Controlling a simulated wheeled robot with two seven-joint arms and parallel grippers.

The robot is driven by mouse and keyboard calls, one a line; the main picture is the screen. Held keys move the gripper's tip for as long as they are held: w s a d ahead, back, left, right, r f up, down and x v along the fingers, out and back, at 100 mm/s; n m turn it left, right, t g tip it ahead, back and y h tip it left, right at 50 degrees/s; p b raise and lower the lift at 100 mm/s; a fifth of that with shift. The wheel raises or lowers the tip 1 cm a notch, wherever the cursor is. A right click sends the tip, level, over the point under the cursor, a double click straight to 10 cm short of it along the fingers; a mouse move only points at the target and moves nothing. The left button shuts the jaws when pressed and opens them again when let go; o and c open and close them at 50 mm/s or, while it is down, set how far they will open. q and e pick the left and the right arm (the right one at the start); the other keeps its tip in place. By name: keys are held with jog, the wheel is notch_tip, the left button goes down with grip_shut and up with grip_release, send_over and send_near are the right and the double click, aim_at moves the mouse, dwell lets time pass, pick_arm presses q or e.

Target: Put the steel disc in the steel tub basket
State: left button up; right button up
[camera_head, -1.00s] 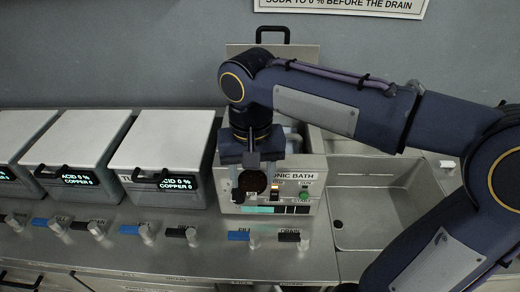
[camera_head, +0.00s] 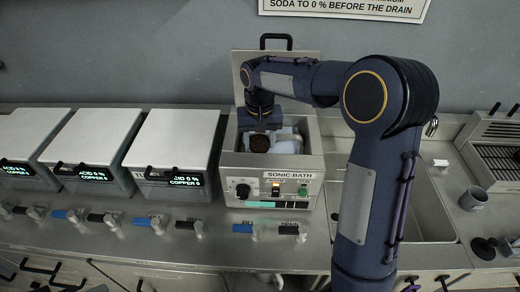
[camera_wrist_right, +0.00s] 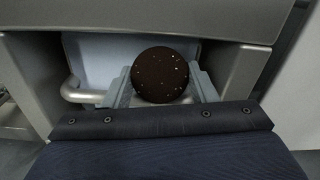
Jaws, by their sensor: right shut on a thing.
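A dark brown, speckled round disc (camera_head: 260,143) is held in my right gripper (camera_head: 260,124). In the right wrist view the disc (camera_wrist_right: 160,75) sits between the two grey fingers (camera_wrist_right: 162,88), its round face toward the camera. The gripper and disc are over the open sonic bath (camera_head: 230,160), whose lid stands raised behind. Inside the bath are pale blue surfaces, partly hidden by my gripper. A bent metal rod (camera_wrist_right: 84,96) shows left of the disc in the right wrist view. I cannot tell which part is the steel tub basket. My left gripper is out of view.
Several grey boxes with closed lids, one of them here (camera_head: 178,140), stand left of the bath. A sink (camera_head: 425,225) lies to the right, partly behind my right arm. A grey cup (camera_head: 473,198) stands farther right. Valve handles (camera_head: 243,228) line the front.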

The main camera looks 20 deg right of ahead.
aim_at(260, 151)
notch_tip(260, 151, down, 4)
jog(key=shift+w+d+f+p, duration=0.1)
jog(key=shift+f+p, duration=0.15)
jog(key=shift+p, duration=0.05)
jog(key=shift+f+p, duration=0.3)
jog(key=shift+f, duration=0.1)
jog(key=shift+w+d+f, duration=0.1)
jog(key=shift+w+f, duration=0.15)
jog(key=shift+w, duration=0.1)
jog(key=shift+w+f, duration=0.15)
jog(key=shift+f, duration=0.1)
jog(key=shift+f, duration=0.15)
jog(key=o, duration=1.3)
jog(key=shift+o, duration=0.2)
